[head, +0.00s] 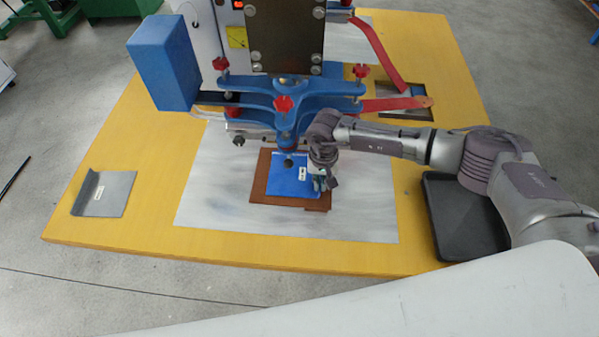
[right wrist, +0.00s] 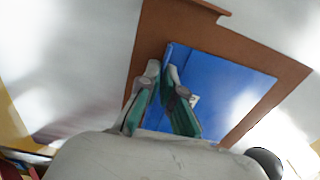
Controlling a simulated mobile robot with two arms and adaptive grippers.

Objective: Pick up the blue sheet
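The blue sheet (head: 288,178) lies on a brown board (head: 261,190) under the blue press, with a small white label on it. It also shows in the right wrist view (right wrist: 225,85), with a raised lip along one edge. My right gripper (head: 321,184) is at the sheet's right edge. In the right wrist view its fingertips (right wrist: 162,69) are close together, one on each side of the lip, and appear shut on it. The fingers hide part of the lip. My left gripper is not in view.
The press's blue clamp arms (head: 283,94) with red knobs stand just behind the sheet. A grey bent sheet (head: 104,194) lies at the table's left. A dark tray (head: 464,219) lies at the right, partly under my right arm. Yellow table around the white plate is mostly clear.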

